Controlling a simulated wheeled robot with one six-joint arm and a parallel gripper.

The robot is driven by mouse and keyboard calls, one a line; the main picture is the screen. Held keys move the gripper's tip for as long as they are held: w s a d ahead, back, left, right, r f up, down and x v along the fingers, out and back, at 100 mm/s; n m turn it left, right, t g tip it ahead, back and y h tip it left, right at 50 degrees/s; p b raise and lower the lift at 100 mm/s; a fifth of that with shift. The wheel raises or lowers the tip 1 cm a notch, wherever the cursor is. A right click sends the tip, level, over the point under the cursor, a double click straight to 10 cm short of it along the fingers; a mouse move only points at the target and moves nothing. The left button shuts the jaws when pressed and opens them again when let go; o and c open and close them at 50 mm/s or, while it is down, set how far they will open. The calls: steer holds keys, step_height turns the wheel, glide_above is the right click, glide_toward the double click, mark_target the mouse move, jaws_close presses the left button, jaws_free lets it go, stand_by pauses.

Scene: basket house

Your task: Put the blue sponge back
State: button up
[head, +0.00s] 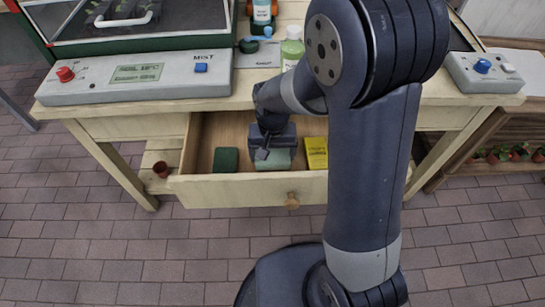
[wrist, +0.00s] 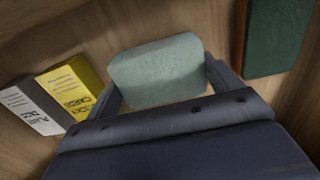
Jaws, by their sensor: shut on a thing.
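The sponge (head: 275,162), a pale blue-green block, is inside the open wooden drawer (head: 245,190). My gripper (head: 270,150) reaches down into the drawer from above and is shut on the sponge. In the wrist view the sponge (wrist: 157,68) sits between the two fingers of my gripper (wrist: 165,85). The drawer floor shows behind it; I cannot tell whether the sponge touches the floor.
In the drawer, a dark green block (head: 225,160) lies left of the sponge and a yellow packet (head: 316,152) right. The wrist view also shows a white packet (wrist: 28,110). Above the drawer, the tabletop holds a grey control panel (head: 140,76) and bottles (head: 291,48).

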mark_target(273, 154)
steer(key=shift+f, duration=0.9)
steer(key=shift+f, duration=0.1)
steer(key=o, duration=0.7)
step_height(273, 154, up, 12)
steer(key=shift+r+p, duration=0.15)
steer(key=shift+p, duration=1.1)
